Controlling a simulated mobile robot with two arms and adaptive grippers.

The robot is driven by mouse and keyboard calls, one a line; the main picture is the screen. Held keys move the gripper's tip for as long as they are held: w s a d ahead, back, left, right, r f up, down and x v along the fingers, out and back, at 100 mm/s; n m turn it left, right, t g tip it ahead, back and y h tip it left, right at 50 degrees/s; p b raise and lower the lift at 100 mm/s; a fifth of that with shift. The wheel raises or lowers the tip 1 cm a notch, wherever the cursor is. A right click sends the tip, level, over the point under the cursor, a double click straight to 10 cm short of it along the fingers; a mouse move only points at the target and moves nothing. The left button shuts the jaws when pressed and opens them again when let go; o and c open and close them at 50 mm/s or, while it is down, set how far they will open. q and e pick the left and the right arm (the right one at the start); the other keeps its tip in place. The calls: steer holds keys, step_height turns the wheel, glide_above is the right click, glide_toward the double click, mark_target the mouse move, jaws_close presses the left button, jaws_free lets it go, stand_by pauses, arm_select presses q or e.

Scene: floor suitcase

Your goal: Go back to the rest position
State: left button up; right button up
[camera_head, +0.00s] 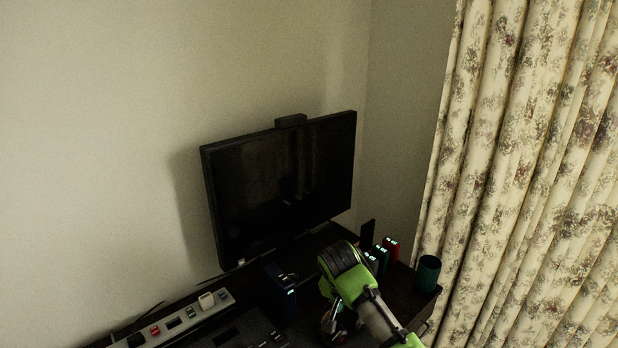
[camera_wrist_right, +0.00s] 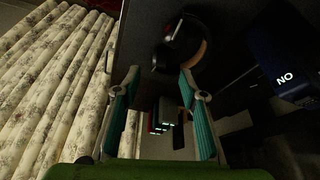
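My right arm, green and black, reaches in from the bottom of the head view over the dark desk (camera_head: 401,299). Its gripper (camera_head: 331,322) hangs low in front of the monitor, partly hidden by the arm and in shadow. In the right wrist view the two teal-padded fingers (camera_wrist_right: 159,86) stand wide apart with nothing held between them. Small red and green boxes (camera_wrist_right: 158,118) show in the gap, farther off. My left arm and gripper are in neither view.
A black monitor (camera_head: 283,185) stands at the back by the wall. A blue box (camera_head: 280,291), a green cup (camera_head: 428,273) and a power strip (camera_head: 180,321) are on the desk. A dark ring-shaped object (camera_wrist_right: 186,48) lies near my fingertips. Floral curtains (camera_head: 530,150) hang right.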

steer(key=shift+n+y, duration=0.5)
steer(key=shift+n, duration=0.3)
steer(key=s+f, duration=0.1)
steer(key=s, duration=0.1)
steer(key=s+f, duration=0.4)
steer(key=shift+s+a+f, duration=0.15)
steer(key=shift+a+f, duration=0.1)
steer(key=shift+a, duration=0.15)
steer(key=s+d+f+n+y, duration=0.1)
steer(key=s+f+n, duration=0.25)
steer(key=s, duration=0.85)
steer(key=s+d+r+n, duration=0.2)
steer(key=s+d, duration=0.2)
steer(key=s, duration=0.6)
steer(key=s+d+r+n, duration=0.1)
steer(key=s+d+n, duration=0.15)
steer(key=s, duration=0.75)
step_height(320, 180, down, 27)
steer(key=s+g, duration=0.1)
steer(key=s, duration=0.1)
steer(key=s+d+f, duration=0.1)
steer(key=s+f, duration=0.6)
steer(key=s, duration=0.1)
steer(key=s+d+f+g, duration=0.1)
steer(key=s+d+f, duration=0.1)
steer(key=s+f, duration=0.6)
steer(key=shift+s+d+f+m+g, duration=0.15)
steer(key=shift+s+d+m+g, duration=0.1)
steer(key=shift+s+m+g, duration=0.05)
